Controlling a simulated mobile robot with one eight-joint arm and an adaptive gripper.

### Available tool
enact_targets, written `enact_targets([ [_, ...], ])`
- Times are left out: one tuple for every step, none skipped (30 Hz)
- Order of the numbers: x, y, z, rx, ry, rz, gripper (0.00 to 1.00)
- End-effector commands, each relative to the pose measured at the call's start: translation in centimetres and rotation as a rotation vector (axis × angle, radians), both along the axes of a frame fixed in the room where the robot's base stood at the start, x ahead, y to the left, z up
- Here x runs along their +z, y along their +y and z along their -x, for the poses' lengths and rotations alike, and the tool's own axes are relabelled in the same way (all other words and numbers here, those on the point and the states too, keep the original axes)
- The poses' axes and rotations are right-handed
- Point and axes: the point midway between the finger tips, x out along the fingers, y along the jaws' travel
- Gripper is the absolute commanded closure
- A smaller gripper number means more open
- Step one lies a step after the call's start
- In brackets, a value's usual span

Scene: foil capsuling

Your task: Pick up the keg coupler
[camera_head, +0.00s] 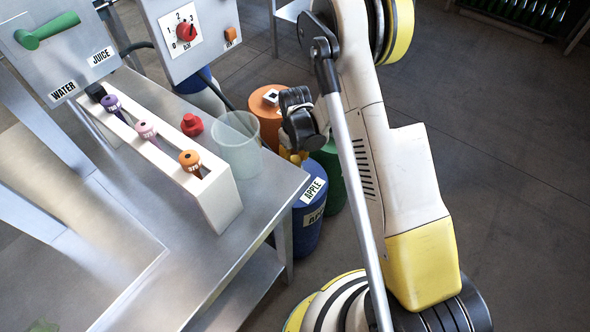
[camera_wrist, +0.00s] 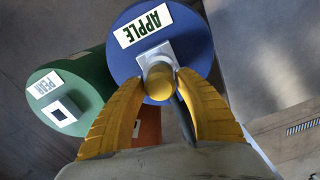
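The keg coupler (camera_wrist: 158,82) appears to be the yellow, round-topped piece on the white square fitting of the blue APPLE keg (camera_wrist: 195,40). My gripper (camera_wrist: 161,77) has its two yellow fingers on either side of it, with the tips close to its sides. Whether they touch or press on it cannot be told. In the head view my gripper (camera_head: 292,155) is above the blue keg (camera_head: 309,215), and my wrist hides the coupler there.
The green PEAR keg (camera_wrist: 68,95) and an orange keg (camera_head: 266,110) stand beside the blue one. Left is a metal table (camera_head: 255,195) with a white rack (camera_head: 222,203), a clear container (camera_head: 237,145) and a red piece (camera_head: 192,125). The floor at right is open.

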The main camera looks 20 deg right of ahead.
Motion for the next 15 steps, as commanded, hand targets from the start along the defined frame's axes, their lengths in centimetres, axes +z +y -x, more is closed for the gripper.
enact_targets([
  [0.01, 0.00, 0.00, 0.000, 0.000, 0.000, 0.79],
  [0.01, 0.00, 0.00, 0.000, 0.000, 0.000, 0.88],
  [0.01, 0.00, 0.00, 0.000, 0.000, 0.000, 1.00],
  [0.01, 0.00, 0.00, 0.000, 0.000, 0.000, 1.00],
  [0.01, 0.00, 0.00, 0.000, 0.000, 0.000, 1.00],
  [0.01, 0.00, -0.01, 0.000, 0.000, 0.000, 1.00],
  [0.00, 0.00, -0.01, 0.000, 0.000, 0.000, 1.00],
  [0.00, 0.00, -0.01, 0.000, 0.000, 0.000, 1.00],
  [0.02, 0.01, -0.02, 0.000, -0.001, 0.000, 1.00],
  [0.01, 0.01, -0.02, 0.000, -0.001, 0.000, 1.00],
  [0.01, 0.01, -0.02, 0.000, -0.001, 0.000, 1.00],
  [0.01, 0.01, -0.03, 0.000, -0.001, 0.000, 1.00],
  [0.01, 0.01, -0.03, 0.000, -0.001, 0.000, 1.00],
  [0.02, 0.01, -0.03, 0.000, -0.001, 0.000, 1.00],
  [0.07, 0.01, -0.04, 0.000, -0.001, 0.000, 1.00],
])
